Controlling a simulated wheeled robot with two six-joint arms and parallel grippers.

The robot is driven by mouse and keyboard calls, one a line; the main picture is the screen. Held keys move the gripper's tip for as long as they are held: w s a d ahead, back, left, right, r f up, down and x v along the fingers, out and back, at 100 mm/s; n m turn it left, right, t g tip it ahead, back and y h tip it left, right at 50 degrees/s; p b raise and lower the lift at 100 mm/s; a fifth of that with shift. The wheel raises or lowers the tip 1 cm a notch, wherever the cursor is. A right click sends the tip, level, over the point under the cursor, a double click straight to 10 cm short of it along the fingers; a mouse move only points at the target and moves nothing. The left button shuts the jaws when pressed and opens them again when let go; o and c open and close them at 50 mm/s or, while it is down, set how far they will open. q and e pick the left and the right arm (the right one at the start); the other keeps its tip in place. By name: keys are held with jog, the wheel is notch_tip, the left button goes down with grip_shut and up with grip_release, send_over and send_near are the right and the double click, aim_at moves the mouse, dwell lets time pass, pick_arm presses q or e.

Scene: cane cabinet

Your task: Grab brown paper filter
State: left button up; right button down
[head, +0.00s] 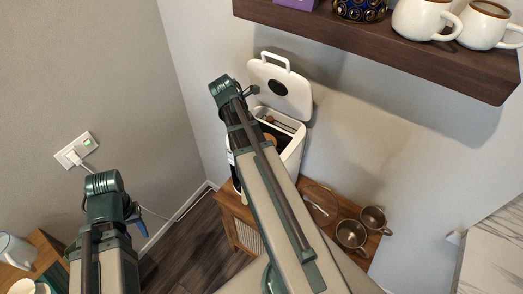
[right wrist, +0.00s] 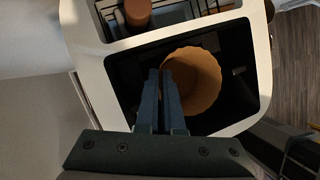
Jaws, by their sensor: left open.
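The brown paper filter (right wrist: 195,80) is a round, wavy-edged cup inside the dark compartment of a white bin (right wrist: 95,65). In the head view a tan bit of the filter (head: 271,140) shows in the open white bin (head: 293,153), beside my arm. My right gripper (right wrist: 162,72) reaches over the compartment with its blue fingers close together, a narrow gap between them. The filter's left edge lies at the fingertips; whether it is pinched is unclear. My left gripper (head: 134,220) is open at the left, far from the bin; its fingers show only partly.
The bin's lid (head: 285,92) stands open against the wall. A brown object (right wrist: 138,12) sits in the neighbouring compartment. Two mugs (head: 352,234) stand on the wooden cabinet right of the bin. A dark shelf (head: 400,48) with white cups overhangs at upper right.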

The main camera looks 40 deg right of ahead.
jog(key=shift+r, duration=0.15)
dwell(0.6)
jog(key=shift+a+r+p, duration=0.2)
jog(key=shift+r+p, duration=0.5)
jog(key=shift+p, duration=0.15)
notch_tip(320, 180, up, 10)
jog(key=p, duration=1)
jog(key=s+a, duration=0.2)
jog(key=a, duration=0.7)
jog(key=s+a, duration=0.3)
jog(key=a, duration=0.6)
jog(key=shift+s+a, duration=0.25)
jog(key=shift+a, duration=0.1)
jog(key=shift+f, duration=0.1)
jog(key=shift+a, duration=0.15)
